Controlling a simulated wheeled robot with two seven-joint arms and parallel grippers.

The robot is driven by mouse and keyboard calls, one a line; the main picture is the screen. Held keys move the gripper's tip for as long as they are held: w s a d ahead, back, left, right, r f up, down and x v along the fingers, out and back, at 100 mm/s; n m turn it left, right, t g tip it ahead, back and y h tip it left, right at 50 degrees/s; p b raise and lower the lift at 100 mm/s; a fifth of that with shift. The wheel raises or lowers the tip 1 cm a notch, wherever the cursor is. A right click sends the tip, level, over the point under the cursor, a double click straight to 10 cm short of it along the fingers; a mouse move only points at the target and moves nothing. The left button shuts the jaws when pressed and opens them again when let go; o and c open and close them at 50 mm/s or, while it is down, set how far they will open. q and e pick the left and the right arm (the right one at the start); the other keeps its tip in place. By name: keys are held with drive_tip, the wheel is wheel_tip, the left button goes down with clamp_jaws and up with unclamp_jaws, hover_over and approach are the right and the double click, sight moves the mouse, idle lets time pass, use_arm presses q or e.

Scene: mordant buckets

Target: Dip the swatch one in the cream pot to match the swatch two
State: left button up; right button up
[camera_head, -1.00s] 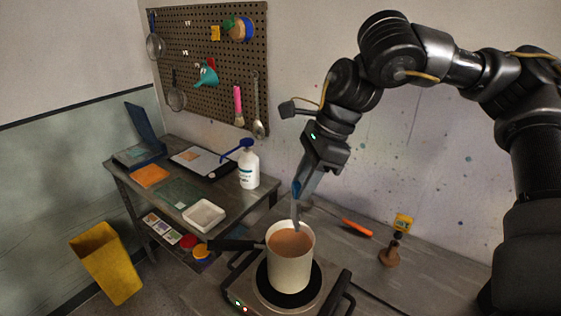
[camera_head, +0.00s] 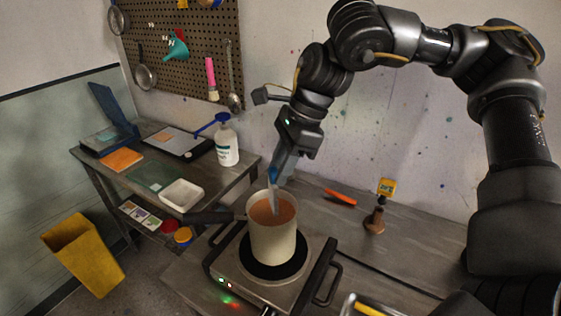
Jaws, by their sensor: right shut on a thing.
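The cream pot (camera_head: 273,246) stands upright on a hot plate, with a dark handle to the left and orange-brown liquid (camera_head: 264,216) inside. My right gripper (camera_head: 273,180) is just above its rim, shut on a pale grey strip (camera_head: 274,202), apparently swatch one. The strip hangs down inside the pot and its lower end meets the liquid; how deep it reaches is hidden. A small orange-tan patch (camera_head: 161,136) lies on a white sheet on the left table. I cannot tell whether it is swatch two. My left gripper is not in view.
The hot plate (camera_head: 223,268) has lit lights and side handles. An orange-handled tool (camera_head: 340,196) and a wooden stand with a yellow top (camera_head: 376,219) are behind right. A white tray (camera_head: 182,195) and bottle (camera_head: 227,145) are left. A yellow bin (camera_head: 85,255) stands on the floor.

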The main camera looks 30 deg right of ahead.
sight(276, 203)
drive_tip(key=shift+w+f+b, duration=0.1)
drive_tip(key=shift+f+b, duration=3.25)
drive_tip(key=shift+f, duration=1.7)
drive_tip(key=shift+d, duration=0.4)
drive_tip(key=shift+a, duration=0.15)
drive_tip(key=shift+w+a, duration=0.15)
drive_tip(key=shift+a, duration=0.6)
drive_tip(key=shift+d, duration=0.1)
